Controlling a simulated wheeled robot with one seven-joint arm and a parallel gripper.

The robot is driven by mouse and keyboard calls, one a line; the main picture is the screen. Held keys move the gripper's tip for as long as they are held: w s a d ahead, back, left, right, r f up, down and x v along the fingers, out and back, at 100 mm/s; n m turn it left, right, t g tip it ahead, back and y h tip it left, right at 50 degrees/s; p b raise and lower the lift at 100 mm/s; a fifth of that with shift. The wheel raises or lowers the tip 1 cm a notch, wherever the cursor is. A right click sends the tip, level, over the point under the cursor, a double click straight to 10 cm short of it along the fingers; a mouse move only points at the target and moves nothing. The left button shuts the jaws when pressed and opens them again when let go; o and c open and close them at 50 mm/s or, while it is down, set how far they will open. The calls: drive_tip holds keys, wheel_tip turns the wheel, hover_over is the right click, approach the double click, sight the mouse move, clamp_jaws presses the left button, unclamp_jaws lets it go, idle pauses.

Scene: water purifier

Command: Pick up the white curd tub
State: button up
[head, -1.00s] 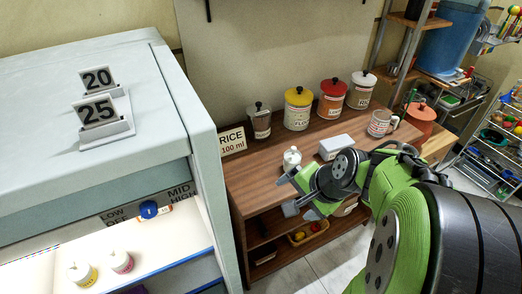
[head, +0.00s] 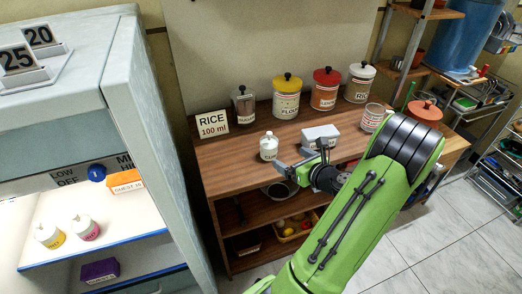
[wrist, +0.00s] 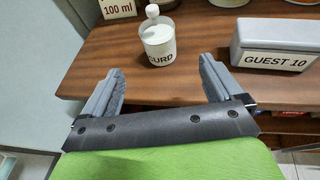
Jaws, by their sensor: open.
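The white curd tub (wrist: 158,42) stands upright on the wooden counter, with a "CURD" label and a white knob on top. In the head view the white curd tub (head: 269,147) is near the counter's front edge, left of a grey box. My gripper (wrist: 163,88) is open and empty, its two fingers spread and pointing toward the tub. The tub sits beyond the fingertips, roughly centred between them, and is not touched. In the head view my gripper (head: 283,172) is in front of the counter edge, just right of and nearer than the tub.
A grey "GUEST 10" box (wrist: 276,46) stands right of the tub; it also shows in the head view (head: 320,137). A "RICE 100 ml" sign (head: 212,124) and several canisters, including the flour canister (head: 286,97), line the back. An open fridge (head: 130,110) is at left.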

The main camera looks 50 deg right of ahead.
sight(269, 147)
drive_tip(key=b+x, duration=0.2)
drive_tip(key=x, duration=1.1)
drive_tip(key=shift+w+a+f+b, duration=0.1)
drive_tip(key=shift+w+f+b, duration=0.15)
drive_tip(key=shift+b, duration=0.1)
drive_tip(key=shift+s+r, duration=0.1)
drive_tip(key=c, duration=1.2)
